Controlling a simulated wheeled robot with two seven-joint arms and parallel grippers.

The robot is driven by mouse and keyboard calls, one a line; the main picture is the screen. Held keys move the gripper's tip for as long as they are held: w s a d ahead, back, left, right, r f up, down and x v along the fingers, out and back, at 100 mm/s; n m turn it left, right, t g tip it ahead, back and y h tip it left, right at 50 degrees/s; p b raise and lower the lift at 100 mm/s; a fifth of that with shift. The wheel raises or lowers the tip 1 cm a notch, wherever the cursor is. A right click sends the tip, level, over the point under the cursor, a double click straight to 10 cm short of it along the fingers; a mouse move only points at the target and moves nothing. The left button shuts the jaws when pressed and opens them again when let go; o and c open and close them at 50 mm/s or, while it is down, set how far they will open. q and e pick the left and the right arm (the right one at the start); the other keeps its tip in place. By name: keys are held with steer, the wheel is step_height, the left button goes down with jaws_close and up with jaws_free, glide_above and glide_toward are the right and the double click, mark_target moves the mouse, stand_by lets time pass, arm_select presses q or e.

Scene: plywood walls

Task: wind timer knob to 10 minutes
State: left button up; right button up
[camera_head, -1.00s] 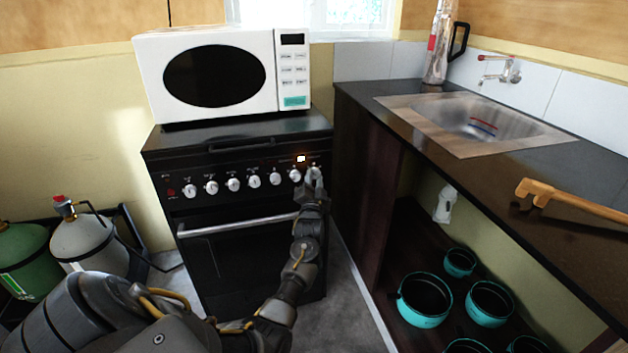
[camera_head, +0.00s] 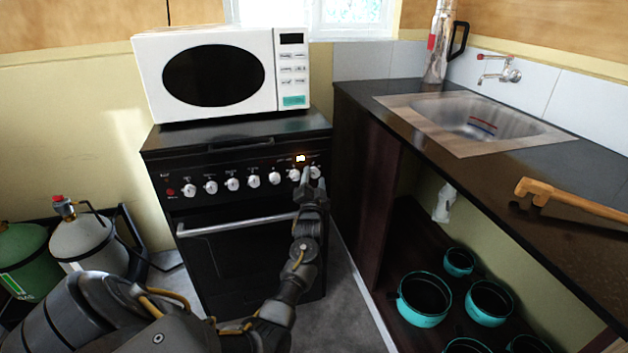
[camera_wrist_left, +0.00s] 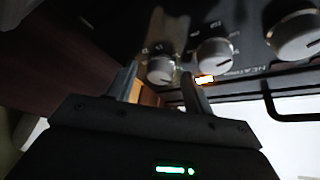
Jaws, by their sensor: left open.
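The black stove (camera_head: 240,270) has a row of silver-white knobs on its front panel. The rightmost knob (camera_head: 316,171) is beside a small lit orange display (camera_head: 301,158); its label is too small to read, so I cannot confirm it is the timer. My left gripper (camera_head: 313,182) is at this knob, open. In the left wrist view the knob (camera_wrist_left: 162,70) shows beyond and between the two spread fingers of my left gripper (camera_wrist_left: 158,85). Contact cannot be told. My right gripper is not in view.
A neighbouring knob (camera_head: 294,174) is close on the left. A white microwave (camera_head: 290,90) stands on the stove. The oven handle (camera_head: 235,225) runs below the knobs. A dark counter (camera_head: 450,165) with a sink stands to the right, with teal pots (camera_head: 425,318) beneath.

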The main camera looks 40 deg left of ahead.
arm_select(q)
steer(key=v, duration=1)
steer(key=shift+s+d+p, duration=0.15)
steer(key=shift+d+p, duration=0.05)
steer(key=shift+p, duration=0.15)
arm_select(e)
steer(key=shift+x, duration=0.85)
arm_select(q)
steer(key=shift+f, duration=0.1)
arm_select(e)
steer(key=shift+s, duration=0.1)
